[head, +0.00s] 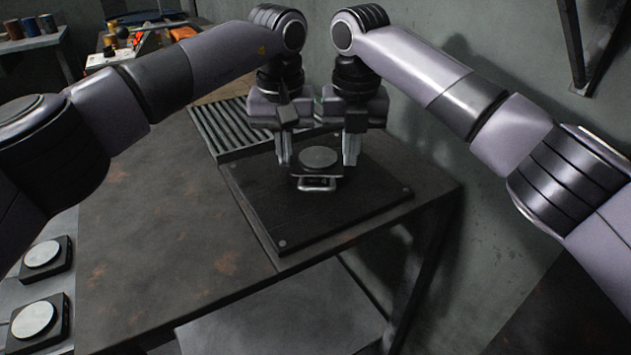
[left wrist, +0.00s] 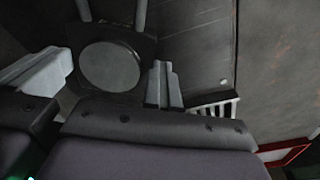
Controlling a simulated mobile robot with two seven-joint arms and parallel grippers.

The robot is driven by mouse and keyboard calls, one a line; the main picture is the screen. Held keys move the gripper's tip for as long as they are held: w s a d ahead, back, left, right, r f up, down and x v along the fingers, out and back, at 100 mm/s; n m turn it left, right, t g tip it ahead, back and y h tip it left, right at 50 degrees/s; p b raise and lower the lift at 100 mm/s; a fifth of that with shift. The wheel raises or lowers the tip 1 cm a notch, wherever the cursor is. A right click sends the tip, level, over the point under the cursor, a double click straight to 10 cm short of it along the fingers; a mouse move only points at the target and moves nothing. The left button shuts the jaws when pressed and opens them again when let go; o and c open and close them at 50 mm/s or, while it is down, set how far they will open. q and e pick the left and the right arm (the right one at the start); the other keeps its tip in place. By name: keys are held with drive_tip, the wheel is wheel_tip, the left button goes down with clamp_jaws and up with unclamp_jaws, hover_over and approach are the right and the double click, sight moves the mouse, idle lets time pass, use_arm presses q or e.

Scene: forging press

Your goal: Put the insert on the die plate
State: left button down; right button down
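My right gripper (head: 350,148) is at the insert's right side.
A slatted rack (head: 232,128) lies behind the plate on the worn table (head: 150,220). Two similar disc-topped blocks (head: 42,255) (head: 34,320) stand at lower left. A wall (head: 450,150) rises close on the right. The table's left part is clear.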

use_arm(q)
drive_tip(key=shift+d+r, duration=0.15)
drive_tip(key=shift+d, duration=0.15)
use_arm(e)
drive_tip(key=shift+s+a+r, duration=0.15)
drive_tip(key=shift+a, duration=0.2)
